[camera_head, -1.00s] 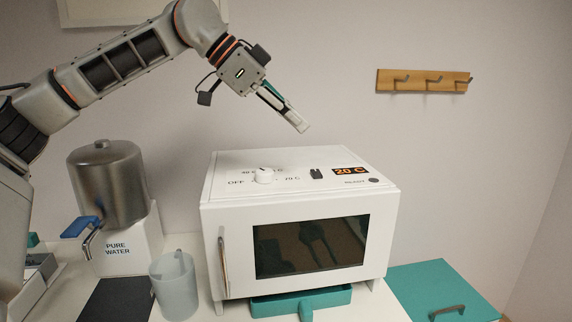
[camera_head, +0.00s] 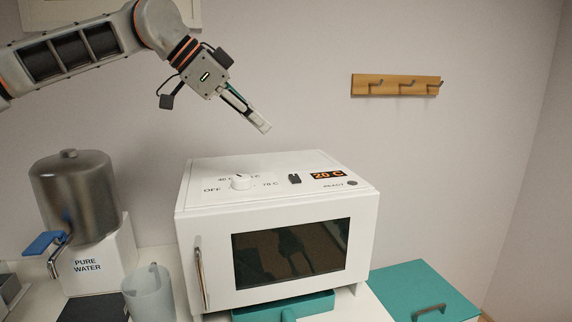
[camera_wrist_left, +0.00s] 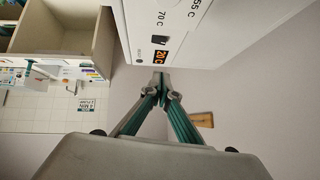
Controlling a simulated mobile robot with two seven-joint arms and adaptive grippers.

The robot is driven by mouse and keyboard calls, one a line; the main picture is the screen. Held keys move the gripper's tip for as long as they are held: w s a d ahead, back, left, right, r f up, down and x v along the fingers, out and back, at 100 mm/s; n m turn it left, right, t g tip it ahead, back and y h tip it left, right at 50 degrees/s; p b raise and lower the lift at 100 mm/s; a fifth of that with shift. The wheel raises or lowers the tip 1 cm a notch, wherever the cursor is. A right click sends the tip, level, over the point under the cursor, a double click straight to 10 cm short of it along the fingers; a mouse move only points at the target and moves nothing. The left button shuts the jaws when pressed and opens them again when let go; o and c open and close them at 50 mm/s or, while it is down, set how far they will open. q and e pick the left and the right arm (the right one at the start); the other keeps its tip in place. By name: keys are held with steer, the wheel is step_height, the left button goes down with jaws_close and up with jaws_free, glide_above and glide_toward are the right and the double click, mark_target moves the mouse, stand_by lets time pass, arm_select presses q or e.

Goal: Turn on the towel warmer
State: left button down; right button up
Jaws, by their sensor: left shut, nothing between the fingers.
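The towel warmer (camera_head: 360,225) is a white box with a dark window and a door handle at its left. Its top carries a white knob (camera_head: 240,182) beside OFF and temperature marks, a small black switch (camera_head: 295,179), a READY lamp (camera_head: 352,183) that looks dark, and an orange display (camera_head: 327,175) reading 20 C. My left gripper (camera_head: 264,127) is shut and empty, in the air above the warmer's top, pointing down to the right. In the left wrist view its fingertips (camera_wrist_left: 161,76) meet close to the warmer's edge in the picture. My right gripper is not in view.
A steel PURE WATER dispenser (camera_head: 72,195) and a translucent jug (camera_head: 149,295) stand left of the warmer. A teal tray (camera_head: 300,304) sits under it and a teal box (camera_head: 421,287) to the right. A wooden hook rail (camera_head: 366,85) hangs on the wall.

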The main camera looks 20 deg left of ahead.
arm_select(q)
glide_above(297, 174)
steer(key=s+a, duration=0.2)
steer(key=s, duration=0.1)
step_height(297, 174, down, 6)
steer(key=shift+d+r+p, duration=0.1)
steer(key=shift+p, duration=0.25)
steer(key=f, duration=0.1)
steer(key=w+f, duration=0.1)
steer(key=f, duration=0.1)
steer(key=shift+f, duration=0.7)
